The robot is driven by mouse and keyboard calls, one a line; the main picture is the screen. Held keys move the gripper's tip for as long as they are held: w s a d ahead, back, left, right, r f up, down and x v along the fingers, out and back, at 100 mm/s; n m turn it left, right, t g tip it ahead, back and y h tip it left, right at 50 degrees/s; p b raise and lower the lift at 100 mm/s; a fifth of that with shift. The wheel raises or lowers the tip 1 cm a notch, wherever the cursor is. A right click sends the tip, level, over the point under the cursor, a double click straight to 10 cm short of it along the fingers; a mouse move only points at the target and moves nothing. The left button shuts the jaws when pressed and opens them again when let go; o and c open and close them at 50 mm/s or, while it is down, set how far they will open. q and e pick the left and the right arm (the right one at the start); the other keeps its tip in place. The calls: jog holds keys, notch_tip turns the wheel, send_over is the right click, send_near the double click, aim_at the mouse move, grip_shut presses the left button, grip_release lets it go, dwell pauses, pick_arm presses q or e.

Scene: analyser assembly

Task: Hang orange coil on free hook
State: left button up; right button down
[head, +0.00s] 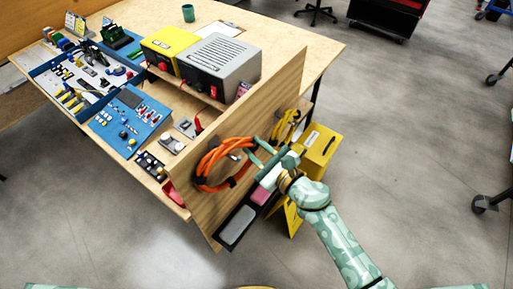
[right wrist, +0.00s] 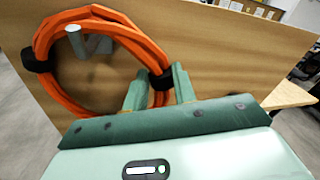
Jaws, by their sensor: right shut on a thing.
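The orange coil (head: 201,170), a looped cable with black ties, is upright against the face of the wooden panel (head: 285,93). It also shows in the right wrist view (right wrist: 140,40). My right gripper (head: 254,152) is shut on the coil's right side, near a black tie (right wrist: 162,78). A grey hook (right wrist: 76,42) projects from the panel and appears inside the loop in the right wrist view. Whether the coil rests on this hook cannot be told. A yellow cable (head: 283,124) hangs farther right on the panel. My left gripper is not in view.
The table behind the panel holds a grey power unit (head: 218,67), a yellow box (head: 167,45) and a blue board (head: 130,120). A yellow case (head: 318,150) stands right of the panel. A tray (head: 238,226) sits below the coil.

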jog(key=c, duration=1.1)
grip_release()
